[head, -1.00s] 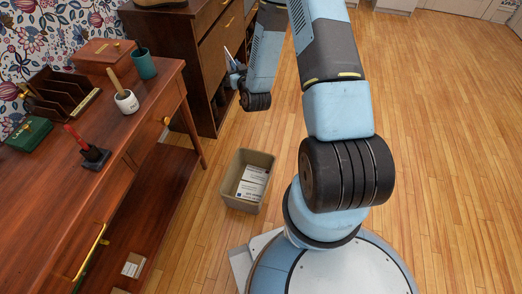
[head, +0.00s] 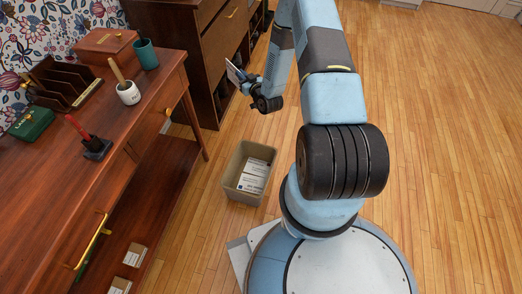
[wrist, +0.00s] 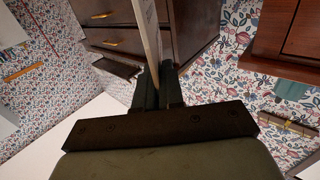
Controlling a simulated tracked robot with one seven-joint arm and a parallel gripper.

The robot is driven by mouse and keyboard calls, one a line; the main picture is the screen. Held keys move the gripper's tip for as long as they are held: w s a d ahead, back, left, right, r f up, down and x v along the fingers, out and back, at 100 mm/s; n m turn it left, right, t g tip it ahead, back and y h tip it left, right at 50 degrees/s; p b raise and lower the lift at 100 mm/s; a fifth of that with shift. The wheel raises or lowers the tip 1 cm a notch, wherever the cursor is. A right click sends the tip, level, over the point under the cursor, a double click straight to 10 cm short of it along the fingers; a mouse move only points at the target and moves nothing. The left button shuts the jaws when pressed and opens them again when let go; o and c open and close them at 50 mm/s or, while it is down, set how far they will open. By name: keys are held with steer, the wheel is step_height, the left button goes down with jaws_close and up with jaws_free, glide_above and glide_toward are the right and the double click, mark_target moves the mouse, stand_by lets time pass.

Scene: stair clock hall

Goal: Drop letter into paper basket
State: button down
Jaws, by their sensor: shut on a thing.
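My gripper (head: 243,82) is shut on a letter (head: 234,73), a thin pale flat piece, and holds it in the air before the dark cabinet. In the wrist view the letter (wrist: 149,30) stands edge-on between the two dark fingers (wrist: 157,88). The paper basket (head: 235,162) is a grey-beige open bin on the wooden floor, nearer to my base than the gripper and below it. White printed papers (head: 251,180) lie inside it. The gripper is apart from the basket, above and beyond it.
A dark cabinet (head: 195,45) stands behind. Floor to the right is clear.

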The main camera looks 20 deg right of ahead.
steer(key=s+f+n+g+y, duration=0.2)
steer(key=s+f, duration=0.3)
steer(key=f, duration=0.8)
steer(key=s+d+f+n+g+y, duration=0.1)
steer(key=s+f+y, duration=0.4)
steer(key=f, duration=0.8)
steer(key=s+d+f+n+g+y, duration=0.1)
steer(key=s+f+n+g+y, duration=0.2)
steer(key=s+f, duration=0.4)
steer(key=shift+s+d+f+n+g+y, duration=0.3)
steer(key=shift+f+n, duration=0.8)
steer(key=shift+f, duration=2.45)
steer(key=shift+a, duration=0.15)
steer(key=c, duration=1.2)
jaws_free()
steer(key=v, duration=1.3)
steer(key=shift+s+d+r, duration=0.1)
steer(key=shift+s+d, duration=0.05)
steer(key=shift+d, duration=0.25)
